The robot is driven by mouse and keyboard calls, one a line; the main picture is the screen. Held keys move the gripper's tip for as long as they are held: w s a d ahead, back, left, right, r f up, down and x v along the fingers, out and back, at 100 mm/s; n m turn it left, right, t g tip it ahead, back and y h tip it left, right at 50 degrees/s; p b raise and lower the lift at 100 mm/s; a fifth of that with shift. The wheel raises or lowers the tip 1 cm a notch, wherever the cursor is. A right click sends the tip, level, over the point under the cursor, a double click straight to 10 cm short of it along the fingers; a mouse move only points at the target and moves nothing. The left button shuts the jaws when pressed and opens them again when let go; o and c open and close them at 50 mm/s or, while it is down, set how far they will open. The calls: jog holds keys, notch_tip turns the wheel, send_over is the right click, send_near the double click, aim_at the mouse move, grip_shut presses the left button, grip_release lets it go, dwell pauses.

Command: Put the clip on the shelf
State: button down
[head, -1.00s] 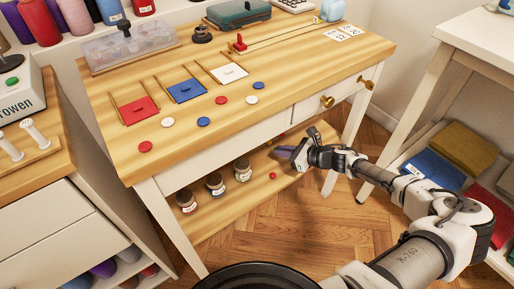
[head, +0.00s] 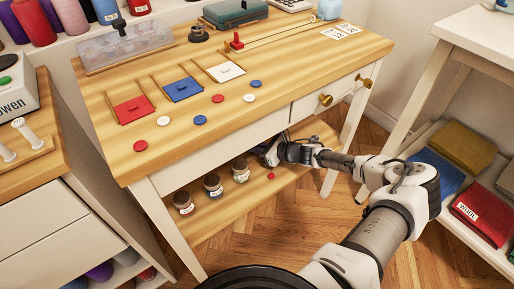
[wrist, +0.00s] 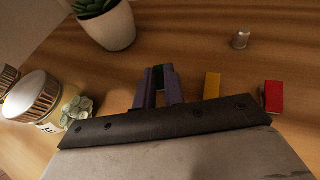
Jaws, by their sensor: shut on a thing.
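My gripper (head: 266,155) reaches under the tabletop, over the wooden lower shelf (head: 225,208). Its tips are hard to make out in the head view. In the wrist view, the two purple fingers of my gripper (wrist: 159,91) are shut on a small dark green piece, apparently the clip (wrist: 158,77). Most of the clip is hidden between the fingers. The shelf's bare wood (wrist: 200,25) shows beyond them. I cannot tell whether the clip touches the shelf.
Several jars stand left of my gripper, one of them a lidded jar (wrist: 35,98). A potted succulent (wrist: 106,27) stands ahead. A yellow block (wrist: 212,86), a red block (wrist: 273,97) and a metal thimble (wrist: 240,40) lie to the right. The table's drawer front (head: 325,103) is above.

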jog(key=shift+f, duration=0.1)
jog(key=c, duration=1.9)
grip_release()
jog(key=shift+c, duration=0.2)
jog(key=o, duration=0.5)
jog(key=p+v, duration=0.1)
jog(key=v, duration=1.1)
